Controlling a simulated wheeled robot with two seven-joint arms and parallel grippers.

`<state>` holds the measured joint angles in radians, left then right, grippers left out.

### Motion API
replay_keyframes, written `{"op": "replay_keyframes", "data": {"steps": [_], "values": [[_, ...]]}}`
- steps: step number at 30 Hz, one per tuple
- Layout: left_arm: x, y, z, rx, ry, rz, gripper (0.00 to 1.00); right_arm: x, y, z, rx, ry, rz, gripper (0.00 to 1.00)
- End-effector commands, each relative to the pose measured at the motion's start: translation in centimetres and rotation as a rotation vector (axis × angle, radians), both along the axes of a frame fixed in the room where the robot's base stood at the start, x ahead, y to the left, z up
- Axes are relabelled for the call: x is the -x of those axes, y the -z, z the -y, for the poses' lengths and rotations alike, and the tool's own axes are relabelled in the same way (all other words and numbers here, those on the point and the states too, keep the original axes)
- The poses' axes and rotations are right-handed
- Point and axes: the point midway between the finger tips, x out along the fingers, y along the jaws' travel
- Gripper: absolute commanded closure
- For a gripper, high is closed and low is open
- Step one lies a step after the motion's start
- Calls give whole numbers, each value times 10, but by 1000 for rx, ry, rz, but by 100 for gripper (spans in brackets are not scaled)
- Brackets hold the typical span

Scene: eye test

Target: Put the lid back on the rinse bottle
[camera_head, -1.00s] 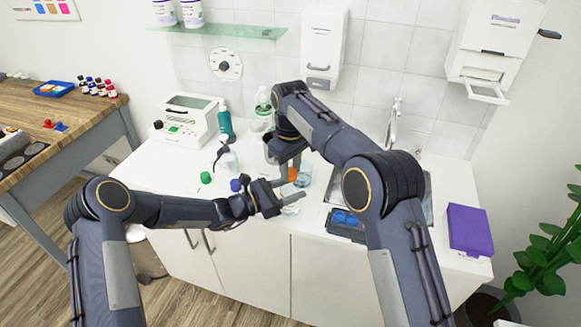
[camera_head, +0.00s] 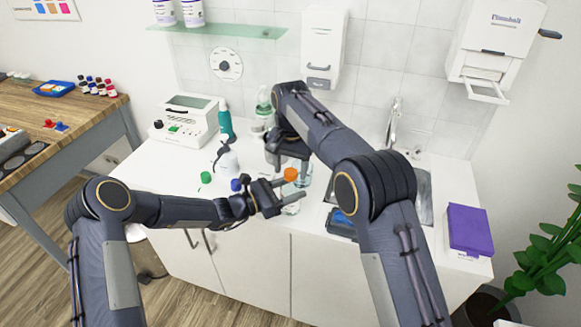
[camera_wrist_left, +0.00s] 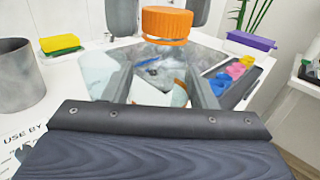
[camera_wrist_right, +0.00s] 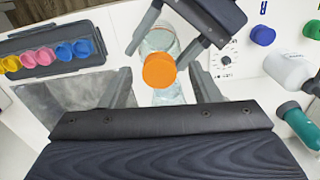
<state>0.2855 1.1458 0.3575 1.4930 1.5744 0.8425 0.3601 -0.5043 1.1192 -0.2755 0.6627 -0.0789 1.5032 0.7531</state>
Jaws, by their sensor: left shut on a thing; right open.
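The rinse bottle (camera_wrist_right: 160,40) is clear and stands upright on the white counter; it is hard to see through the arms in the head view. My left gripper (camera_head: 289,191) is shut on its sides. The orange lid (camera_wrist_left: 167,24) sits level at the top of the bottle's neck; it also shows in the head view (camera_head: 290,174) and the right wrist view (camera_wrist_right: 159,70). I cannot tell how tightly it is seated. My right gripper (camera_head: 291,163) is open just above, its fingers apart on either side of the lid.
A green cap (camera_head: 206,177) and a blue cap (camera_head: 236,184) lie left of the bottle. A white wash bottle (camera_head: 228,161), a teal bottle (camera_head: 226,125) and a boxy device (camera_head: 186,120) stand behind. A tray of coloured cups (camera_wrist_left: 232,76), the sink and a purple box (camera_head: 469,230) are right.

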Motion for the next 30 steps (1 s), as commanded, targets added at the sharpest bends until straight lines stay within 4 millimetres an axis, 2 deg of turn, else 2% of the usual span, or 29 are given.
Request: {"op": "replay_keyframes", "data": {"steps": [5,14,18,22,30], "values": [[0,0,0,0,-1,0,100,0,-4,0,0,-1,0,43],[0,0,0,0,-1,0,100,-1,-52,-1,-2,-1,4,43],[0,0,0,0,-1,0,100,-1,-67,0,0,-1,2,43],[0,0,0,0,-1,0,100,0,-74,0,0,0,0,43],[0,0,0,0,-1,0,100,0,-75,0,1,0,-1,43]]}}
